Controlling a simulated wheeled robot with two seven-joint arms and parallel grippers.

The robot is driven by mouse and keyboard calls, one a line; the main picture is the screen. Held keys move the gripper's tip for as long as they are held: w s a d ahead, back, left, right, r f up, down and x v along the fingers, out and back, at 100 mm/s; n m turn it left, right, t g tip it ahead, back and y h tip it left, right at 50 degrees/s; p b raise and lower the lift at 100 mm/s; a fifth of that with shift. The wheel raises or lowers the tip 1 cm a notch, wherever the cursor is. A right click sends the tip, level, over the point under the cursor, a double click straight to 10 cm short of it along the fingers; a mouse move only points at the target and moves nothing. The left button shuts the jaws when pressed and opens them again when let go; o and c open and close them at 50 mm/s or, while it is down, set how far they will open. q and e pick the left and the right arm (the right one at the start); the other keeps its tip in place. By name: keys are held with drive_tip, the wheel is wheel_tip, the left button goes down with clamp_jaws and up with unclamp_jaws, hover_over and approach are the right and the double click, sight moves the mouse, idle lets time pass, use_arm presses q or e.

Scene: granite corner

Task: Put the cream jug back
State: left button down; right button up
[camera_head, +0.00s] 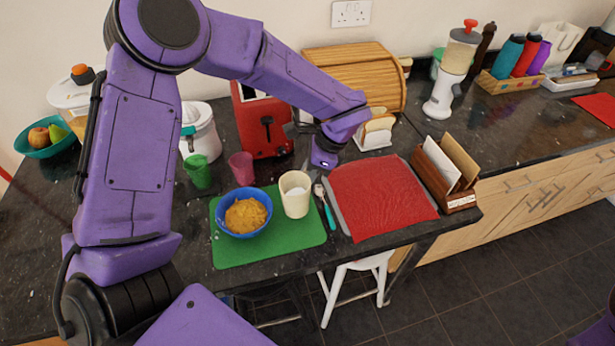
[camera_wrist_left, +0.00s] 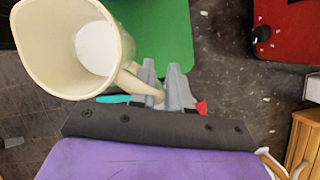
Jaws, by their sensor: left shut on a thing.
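The cream jug (camera_head: 295,196) is a pale cream vessel with white contents. In the head view it appears upright over the right part of the green mat (camera_head: 268,250), beside the blue bowl; I cannot tell whether its base touches the mat. My left gripper (camera_head: 314,171) is behind and right of the jug. In the left wrist view the fingers (camera_wrist_left: 165,88) are shut on the handle of the cream jug (camera_wrist_left: 60,45), whose body is left of them. The head view barely shows the fingertips. My right gripper is not in view.
A blue bowl (camera_head: 244,230) of yellow food is left of the jug. A spoon with a teal handle (camera_head: 328,212) and a red mat (camera_head: 380,197) are right. Green (camera_head: 199,171) and pink (camera_head: 241,167) cups, a red toaster (camera_head: 262,122) and a toast rack (camera_head: 375,132) stand behind.

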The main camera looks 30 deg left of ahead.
use_arm(q)
wheel_tip(320, 180, down, 2)
drive_tip(key=shift+w+f+p, duration=0.1)
drive_tip(key=shift+f+p, duration=0.15)
drive_tip(key=shift+p, duration=0.55)
drive_tip(key=shift+w+f, duration=0.1)
drive_tip(key=shift+f, duration=0.2)
drive_tip(key=shift+f+b, duration=0.2)
drive_tip(key=shift+b, duration=0.25)
drive_tip(key=c, duration=1.1)
unclamp_jaws()
drive_tip(key=shift+r, duration=0.15)
drive_tip(key=shift+r+p, duration=0.25)
drive_tip(key=shift+p, duration=0.1)
drive_tip(key=b+v, duration=0.4)
drive_tip(key=v, duration=0.7)
drive_tip(key=shift+d+r, duration=0.2)
drive_tip(key=shift+r, duration=0.1)
